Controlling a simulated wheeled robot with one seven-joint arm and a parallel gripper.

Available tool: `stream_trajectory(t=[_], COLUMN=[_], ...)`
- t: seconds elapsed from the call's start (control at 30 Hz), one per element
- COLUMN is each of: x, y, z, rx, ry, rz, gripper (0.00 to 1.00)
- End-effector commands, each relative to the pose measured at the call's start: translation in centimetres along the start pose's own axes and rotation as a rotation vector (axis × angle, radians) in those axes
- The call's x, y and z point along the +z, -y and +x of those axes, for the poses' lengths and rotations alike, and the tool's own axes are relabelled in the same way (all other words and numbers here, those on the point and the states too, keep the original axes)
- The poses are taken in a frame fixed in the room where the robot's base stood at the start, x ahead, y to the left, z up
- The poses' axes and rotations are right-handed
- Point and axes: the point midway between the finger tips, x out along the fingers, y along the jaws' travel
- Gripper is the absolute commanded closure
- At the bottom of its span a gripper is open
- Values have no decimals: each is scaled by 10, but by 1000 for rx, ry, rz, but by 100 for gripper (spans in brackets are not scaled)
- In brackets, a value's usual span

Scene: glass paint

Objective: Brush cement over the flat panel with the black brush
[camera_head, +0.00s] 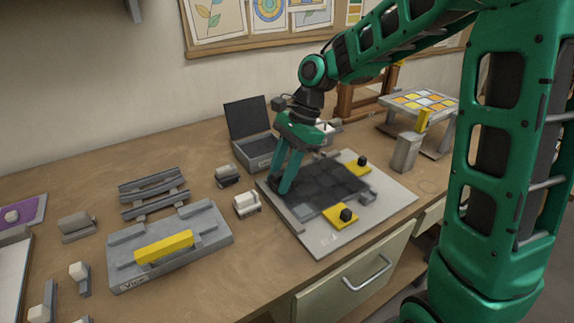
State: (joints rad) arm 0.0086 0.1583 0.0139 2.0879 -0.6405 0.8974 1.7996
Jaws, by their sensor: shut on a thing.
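The flat panel (335,188) lies on a pale board (388,214) on the workbench, and its surface looks dark grey with a faint grid of squares. My gripper (279,188) reaches down to the left edge of the panel. It is shut on the black brush, which is mostly hidden by the green fingers and hard to tell apart from the dark panel. I cannot tell whether the bristles touch the panel. Two yellow pieces with black knobs, a near one (336,220) and a far one (353,168), sit at the panel's edges.
An open grey case (252,148) stands behind my gripper. A grey tray with a yellow bar (165,247) and a dark rack (154,193) lie to the left. A small white-topped block (246,204) is close by. A stand with coloured tiles (419,102) is at back right.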

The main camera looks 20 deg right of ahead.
Motion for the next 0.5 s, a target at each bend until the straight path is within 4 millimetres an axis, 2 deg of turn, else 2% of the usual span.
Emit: stream_trajectory(t=[0.17, 0.23, 0.3, 0.5], x=[-13, -11, -5, 2], y=[-3, -3, -3, -3], z=[-5, -10, -26, -40], rx=[1, 0, -5, 0], ry=[0, 0, -3, -1], rz=[-1, -3, -5, -4], gripper=[96, 96, 96, 96])
